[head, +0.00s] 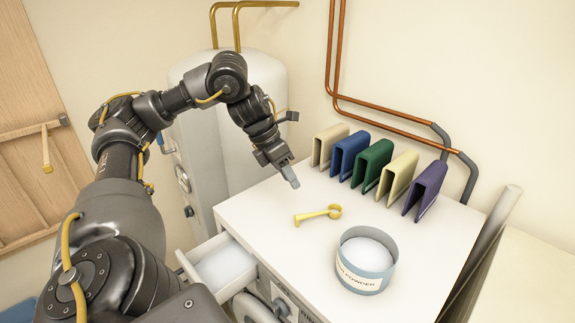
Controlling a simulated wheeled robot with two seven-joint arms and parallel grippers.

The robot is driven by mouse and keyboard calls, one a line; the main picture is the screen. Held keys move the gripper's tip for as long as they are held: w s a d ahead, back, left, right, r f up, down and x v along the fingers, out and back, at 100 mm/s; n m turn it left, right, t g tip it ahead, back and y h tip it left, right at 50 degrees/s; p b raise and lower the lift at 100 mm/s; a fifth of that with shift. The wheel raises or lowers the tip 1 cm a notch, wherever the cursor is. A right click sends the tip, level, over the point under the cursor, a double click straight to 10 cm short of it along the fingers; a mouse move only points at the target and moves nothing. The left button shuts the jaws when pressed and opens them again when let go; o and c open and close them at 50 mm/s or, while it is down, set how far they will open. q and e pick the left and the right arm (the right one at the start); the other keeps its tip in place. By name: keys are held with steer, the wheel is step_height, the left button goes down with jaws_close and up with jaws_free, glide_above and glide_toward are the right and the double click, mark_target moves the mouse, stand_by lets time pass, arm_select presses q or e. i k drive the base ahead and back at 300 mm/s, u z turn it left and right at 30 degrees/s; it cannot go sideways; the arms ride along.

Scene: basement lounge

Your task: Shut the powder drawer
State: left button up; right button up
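The powder drawer (180,260) sticks out from the front left of a white washing machine (400,235). It is pulled open, with a pale interior. Part of it is hidden behind my dark arm. My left gripper (291,180) points down over the back left of the machine top, beyond the drawer and apart from it. I see its fingers as one narrow grey tip, so I cannot tell if they are open or shut. Nothing shows in it. My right gripper is not in view.
A tub of white powder (365,283) and a yellow scoop (318,215) are on the machine top. Several coloured upright holders, including a green one (372,167), line the back. A white tank (195,135) stands behind left, with copper pipes (333,60) on the wall.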

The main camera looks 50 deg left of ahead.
mark_target(222, 264)
steer(key=k, duration=1.5)
